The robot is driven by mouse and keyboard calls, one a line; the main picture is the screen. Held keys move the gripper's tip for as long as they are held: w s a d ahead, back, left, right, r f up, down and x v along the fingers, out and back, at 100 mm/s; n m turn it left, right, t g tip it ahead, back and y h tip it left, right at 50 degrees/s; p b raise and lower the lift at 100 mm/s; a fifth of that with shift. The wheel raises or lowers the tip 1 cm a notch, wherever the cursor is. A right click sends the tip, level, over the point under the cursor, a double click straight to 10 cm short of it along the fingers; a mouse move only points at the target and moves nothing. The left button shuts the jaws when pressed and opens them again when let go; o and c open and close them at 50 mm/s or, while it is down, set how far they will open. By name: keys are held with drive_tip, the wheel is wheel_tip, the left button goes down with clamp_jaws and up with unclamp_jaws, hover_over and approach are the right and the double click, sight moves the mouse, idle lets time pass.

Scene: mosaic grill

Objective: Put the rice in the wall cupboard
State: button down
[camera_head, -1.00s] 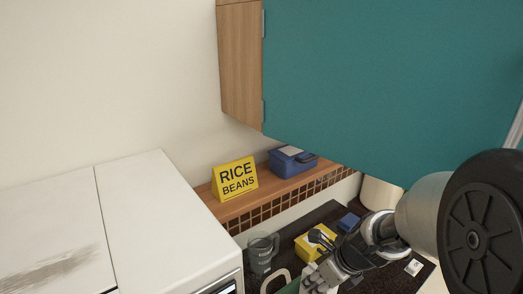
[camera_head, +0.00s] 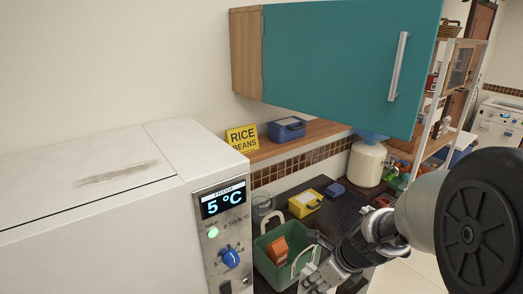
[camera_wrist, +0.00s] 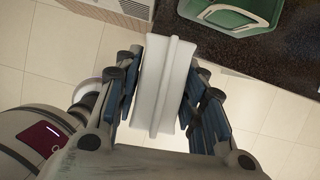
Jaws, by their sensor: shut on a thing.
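The wall cupboard (camera_head: 330,60) has a teal front with a vertical metal handle (camera_head: 397,66). In the head view my gripper (camera_head: 322,275) is low, below the cupboard and just right of the green basket (camera_head: 262,258). The packet is hard to make out there.
A wooden shelf holds a yellow "RICE BEANS" sign (camera_head: 242,138) and a blue box (camera_head: 286,129). A white appliance (camera_head: 100,215) reading 5 °C stands left. A yellow box (camera_head: 304,204) and white canister (camera_head: 366,164) are on the dark counter. An orange item (camera_head: 277,249) is in the basket.

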drive_tip(key=w+f+n, duration=0.1)
drive_tip(key=w+a+f+n+g+b, duration=0.1)
drive_tip(key=f+n, duration=0.1)
drive_tip(key=shift+w+f+y+b, duration=0.15)
drive_tip(key=shift+y+b, duration=0.15)
drive_tip(key=shift+y, duration=0.1)
drive_tip(key=f+n+g+b, duration=0.1)
drive_tip(key=f+n, duration=0.1)
drive_tip(key=n, duration=0.1)
drive_tip(key=a+f+n+g+b, duration=0.1)
drive_tip(key=f+n+g+b, duration=0.1)
drive_tip(key=n, duration=0.2)
drive_tip(key=s+f+n+g+b, duration=0.1)
drive_tip(key=f+n, duration=0.2)
drive_tip(key=n, duration=0.1)
drive_tip(key=shift+a+b, duration=0.15)
drive_tip(key=shift+b, duration=0.25)
wheel_tip(320, 180, down, 7)
drive_tip(key=s+d+n+g+h+b, duration=0.1)
drive_tip(key=n+b, duration=0.4)
drive_tip(key=n, duration=0.8)
drive_tip(key=d+g+h, duration=0.1)
drive_tip(key=g+h, duration=0.1)
drive_tip(key=shift+s+d+n+h, duration=0.2)
drive_tip(key=shift+s+n+h, duration=0.05)
drive_tip(key=shift+n+h, duration=0.15)
